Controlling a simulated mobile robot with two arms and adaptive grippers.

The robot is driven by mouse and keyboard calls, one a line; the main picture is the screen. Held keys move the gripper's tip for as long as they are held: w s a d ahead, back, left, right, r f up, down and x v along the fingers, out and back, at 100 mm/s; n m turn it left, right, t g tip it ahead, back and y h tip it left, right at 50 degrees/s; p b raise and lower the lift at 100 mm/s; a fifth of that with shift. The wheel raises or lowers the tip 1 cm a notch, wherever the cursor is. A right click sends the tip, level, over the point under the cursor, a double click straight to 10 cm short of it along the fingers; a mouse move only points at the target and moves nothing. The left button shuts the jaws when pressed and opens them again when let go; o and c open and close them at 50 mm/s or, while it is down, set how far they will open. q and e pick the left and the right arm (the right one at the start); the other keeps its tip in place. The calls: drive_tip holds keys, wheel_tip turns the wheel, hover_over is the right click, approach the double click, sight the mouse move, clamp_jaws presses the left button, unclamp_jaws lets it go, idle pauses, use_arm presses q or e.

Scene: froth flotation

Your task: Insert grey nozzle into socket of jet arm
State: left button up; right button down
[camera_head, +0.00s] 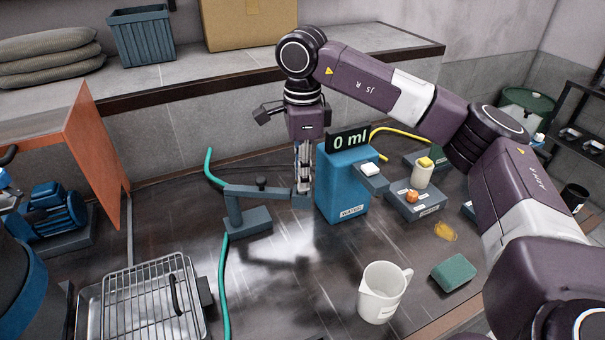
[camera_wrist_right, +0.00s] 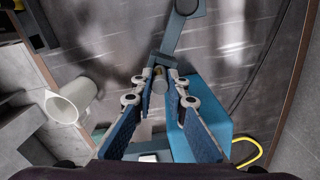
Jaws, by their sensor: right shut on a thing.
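The jet arm (camera_head: 258,191) is a dark blue-grey bar on a post and base, left of the blue water box (camera_head: 345,185). Its free end with the socket (camera_head: 300,200) lies directly below my right gripper (camera_head: 303,188). My right gripper points down and is shut on the grey nozzle, a small cylinder that shows between the fingertips in the wrist view (camera_wrist_right: 160,76). In that view the jet arm (camera_wrist_right: 178,35) reaches toward the fingertips. The nozzle's lower end is at or just above the socket; I cannot tell whether it is inside. My left gripper is not in view.
A white jug (camera_head: 382,292) and a green sponge (camera_head: 453,272) stand at the front right. A control box (camera_head: 415,205) with knobs is right of the water box. A wire rack tray (camera_head: 150,300) is at front left. A teal hose (camera_head: 222,270) crosses the table.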

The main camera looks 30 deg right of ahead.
drive_tip(key=shift+f, duration=0.15)
idle(0.5)
drive_tip(key=c, duration=1.8)
unclamp_jaws()
wheel_tip(320, 180, up, 12)
